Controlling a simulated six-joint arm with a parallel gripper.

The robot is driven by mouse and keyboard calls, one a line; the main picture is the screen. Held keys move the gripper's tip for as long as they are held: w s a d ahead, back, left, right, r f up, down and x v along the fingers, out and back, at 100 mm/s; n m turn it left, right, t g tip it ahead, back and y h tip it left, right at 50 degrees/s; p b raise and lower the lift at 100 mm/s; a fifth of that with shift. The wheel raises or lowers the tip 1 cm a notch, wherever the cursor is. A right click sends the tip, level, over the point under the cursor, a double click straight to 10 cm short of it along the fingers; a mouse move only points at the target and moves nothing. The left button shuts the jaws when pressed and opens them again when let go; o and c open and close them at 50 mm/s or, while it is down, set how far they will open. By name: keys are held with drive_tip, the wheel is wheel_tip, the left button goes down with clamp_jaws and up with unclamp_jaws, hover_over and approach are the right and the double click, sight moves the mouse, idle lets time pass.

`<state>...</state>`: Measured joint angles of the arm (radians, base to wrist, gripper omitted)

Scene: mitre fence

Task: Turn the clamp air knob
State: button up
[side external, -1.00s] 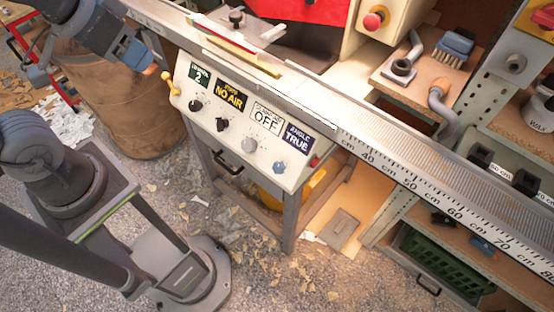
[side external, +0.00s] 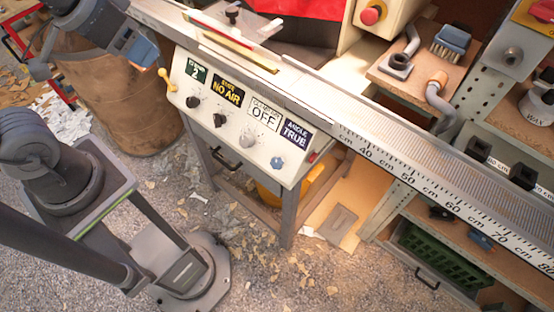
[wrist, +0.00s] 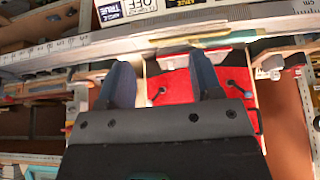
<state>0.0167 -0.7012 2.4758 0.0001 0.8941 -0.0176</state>
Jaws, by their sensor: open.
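The cream control panel (side external: 225,150) faces the camera in the side external view, with a row of knobs under its labels. My gripper (side external: 144,54) is at the upper left, apart from the panel and up-left of the knobs. In the wrist view my gripper (wrist: 162,80) has its two blue fingers spread, with nothing held between them.
Two black knobs (side external: 219,120) and a blue knob (side external: 277,163) flank the grey one. A yellow lever (side external: 166,78) sticks out at the panel's left end. The ruled fence (side external: 420,165) runs along above the panel. A brown barrel (side external: 120,105) stands behind my gripper.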

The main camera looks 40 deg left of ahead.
drive_tip(key=w+d+f+g, duration=0.2)
drive_tip(key=w+d, duration=0.2)
drive_tip(key=w, duration=0.2)
drive_tip(key=g, duration=0.3)
hover_over(277, 159)
wheel_tip(277, 159, down, 18)
drive_tip(key=r, duration=0.1)
wheel_tip(277, 159, down, 14)
drive_tip(key=shift+f, duration=0.25)
drive_tip(key=shift+c, duration=0.3)
drive_tip(key=c, duration=0.9)
drive_tip(key=shift+o, duration=0.2)
